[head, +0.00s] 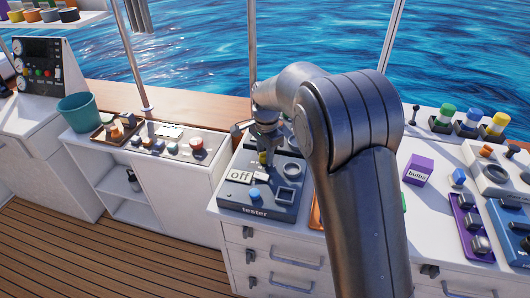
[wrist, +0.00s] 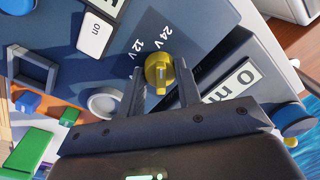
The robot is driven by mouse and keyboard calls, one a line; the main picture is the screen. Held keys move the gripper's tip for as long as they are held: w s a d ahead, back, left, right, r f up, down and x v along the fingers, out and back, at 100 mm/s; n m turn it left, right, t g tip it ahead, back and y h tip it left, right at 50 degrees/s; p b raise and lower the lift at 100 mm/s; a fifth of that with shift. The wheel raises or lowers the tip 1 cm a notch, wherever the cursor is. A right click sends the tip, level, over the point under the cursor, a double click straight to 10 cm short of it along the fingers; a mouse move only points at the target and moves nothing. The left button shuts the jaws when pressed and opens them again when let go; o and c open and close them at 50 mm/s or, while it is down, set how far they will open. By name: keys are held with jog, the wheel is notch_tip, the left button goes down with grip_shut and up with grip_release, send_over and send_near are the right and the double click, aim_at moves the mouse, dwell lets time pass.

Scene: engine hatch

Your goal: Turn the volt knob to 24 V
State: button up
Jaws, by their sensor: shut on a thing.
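The volt knob (wrist: 159,73) is yellow and round with a raised bar across it, and sits on the dark tester panel (wrist: 100,60). Printed "24 V" and "12 V" marks lie just beyond the knob in the wrist view. A pale mark shows on the knob's side nearest my wrist; which label the knob points to I cannot tell. My gripper (wrist: 160,80) is shut on the knob, with one finger on each side. In the head view my gripper (head: 266,148) reaches down onto the back of the tester (head: 270,209), and the yellow knob (head: 263,158) shows small between the fingers.
The tester carries an "off" sign (head: 239,176), a blue button (head: 254,195), a square frame (head: 290,169) and a round ring (head: 283,195). In the wrist view an "on" sign (wrist: 95,36) and a partly covered sign (wrist: 233,84) flank the knob. A purple bulbs box (head: 418,170) stands to the right.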

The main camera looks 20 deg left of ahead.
dwell(0.4)
jog(key=o, duration=1)
jog(key=shift+r, duration=0.1)
notch_tip(320, 180, up, 11)
jog(key=shift+s+d+f, duration=0.15)
jog(key=shift+f, duration=0.05)
jog(key=shift+d, duration=0.1)
jog(key=s+d+r+n+t, duration=0.1)
jog(key=s+d+r+n, duration=0.1)
jog(key=s+d+r, duration=0.5)
jog(key=s+d+r+n+t, duration=0.1)
jog(key=s+d+r, duration=0.15)
jog(key=d, duration=0.95)
jog(key=s+d+f+n+t, duration=0.1)
jog(key=s+d, duration=0.3)
jog(key=s, duration=0.2)
jog(key=s+d+f+n+t, duration=0.1)
jog(key=s+d+f+n, duration=0.1)
jog(key=s+d, duration=0.2)
jog(key=s+d+f+n+t, duration=0.1)
jog(key=s+d, duration=0.3)
jog(key=s, duration=0.5)
jog(key=shift+s+d+f+n, duration=0.1)
jog(key=shift+d+f+n, duration=0.1)
jog(key=shift+d+n, duration=0.15)
